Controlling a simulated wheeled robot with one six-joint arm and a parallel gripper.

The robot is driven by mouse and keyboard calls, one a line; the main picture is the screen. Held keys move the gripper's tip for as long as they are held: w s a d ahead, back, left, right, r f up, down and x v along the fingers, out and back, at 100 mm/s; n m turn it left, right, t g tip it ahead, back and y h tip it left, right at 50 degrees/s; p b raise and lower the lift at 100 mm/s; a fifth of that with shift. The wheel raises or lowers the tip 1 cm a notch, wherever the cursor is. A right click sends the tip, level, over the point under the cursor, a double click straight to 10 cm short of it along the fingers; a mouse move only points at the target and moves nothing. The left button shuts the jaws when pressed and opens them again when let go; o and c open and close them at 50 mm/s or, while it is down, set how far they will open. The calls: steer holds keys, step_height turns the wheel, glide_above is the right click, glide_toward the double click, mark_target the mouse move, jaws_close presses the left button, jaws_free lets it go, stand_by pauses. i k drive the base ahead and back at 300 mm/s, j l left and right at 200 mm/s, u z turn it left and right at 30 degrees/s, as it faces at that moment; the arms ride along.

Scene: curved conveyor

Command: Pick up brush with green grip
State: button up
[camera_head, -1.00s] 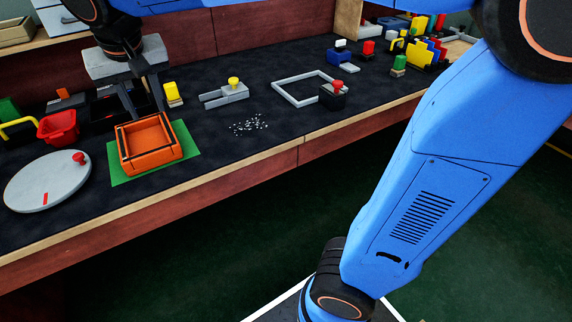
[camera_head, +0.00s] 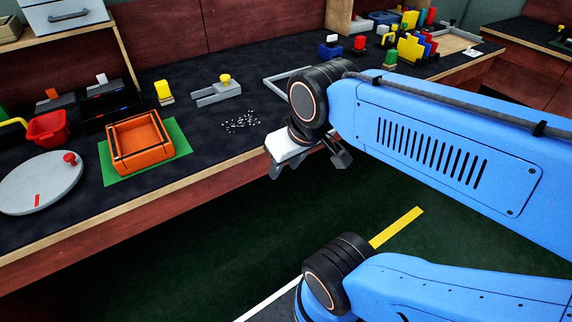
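A small block with a green upper part and a paler base (camera_head: 390,59) stands at the back right of the bench; it looks like the brush with the green grip, though it is small in view. It stands clear of my gripper, just above my blue arm link in the picture. My gripper (camera_head: 309,168) points downward at the bench's front edge, left of and nearer than the green-topped block. Its two dark fingers are spread apart with nothing seen between them.
A red-topped block (camera_head: 360,44) and a yellow upright rack (camera_head: 409,48) stand near the green-topped block. White bits (camera_head: 241,122) lie mid-bench. An orange box (camera_head: 140,143) sits on a green mat at the left. My arm partly hides a grey frame (camera_head: 281,83).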

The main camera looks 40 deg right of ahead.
mark_target(390, 64)
steer(key=z, duration=1.5)
